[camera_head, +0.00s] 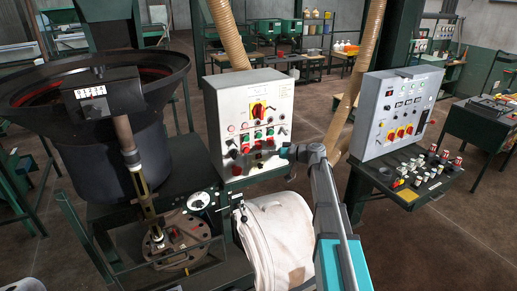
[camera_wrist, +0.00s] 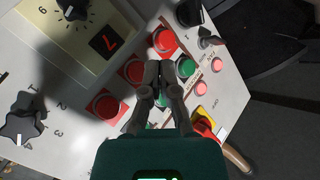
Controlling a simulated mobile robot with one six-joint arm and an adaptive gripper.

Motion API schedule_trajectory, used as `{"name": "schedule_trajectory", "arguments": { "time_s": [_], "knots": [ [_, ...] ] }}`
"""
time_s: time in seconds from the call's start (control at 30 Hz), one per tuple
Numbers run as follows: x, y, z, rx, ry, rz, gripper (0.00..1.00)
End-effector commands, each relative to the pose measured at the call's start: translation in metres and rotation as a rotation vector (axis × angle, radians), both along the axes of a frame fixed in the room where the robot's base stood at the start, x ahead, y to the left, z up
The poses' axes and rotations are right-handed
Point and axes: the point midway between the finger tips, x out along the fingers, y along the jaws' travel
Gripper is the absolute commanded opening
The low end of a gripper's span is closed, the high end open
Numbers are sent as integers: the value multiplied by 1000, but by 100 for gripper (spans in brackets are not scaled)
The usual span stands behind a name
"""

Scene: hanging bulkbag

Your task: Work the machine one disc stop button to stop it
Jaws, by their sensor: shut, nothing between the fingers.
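A white control panel (camera_head: 233,95) stands in the middle of the head view and fills much of the wrist view (camera_wrist: 75,140). In the wrist view it carries a diagonal row of red buttons: an upper one (camera_wrist: 163,40), a middle one (camera_wrist: 130,71) and a lower one (camera_wrist: 104,106). A green button (camera_wrist: 186,68) lies right of the fingers. My gripper (camera_wrist: 158,68) is shut and empty, its tips over the panel between the upper and middle red buttons. Contact cannot be told. Labels are unreadable, so which button is the disc stop is unclear. The fingers partly hide the lower green buttons.
A yellow-and-red switch (camera_wrist: 208,128) and pink lamps (camera_wrist: 202,88) sit near the fingers. A black dial (camera_wrist: 22,124) is at left. In the head view, a grey panel (camera_head: 372,110) stands right, a dark bowl feeder (camera_head: 110,150) left, and a white bag (camera_head: 275,235) below.

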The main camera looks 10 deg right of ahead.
Motion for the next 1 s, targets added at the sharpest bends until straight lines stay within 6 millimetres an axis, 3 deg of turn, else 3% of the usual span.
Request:
{"name": "schedule_trajectory", "arguments": {
  "time_s": [0.43, 1.0],
  "knots": [
    [-30, -9, 0, 0, 0, 0, 0],
    [-31, -10, 0, 0, 0, 0, 0]
  ]
}}
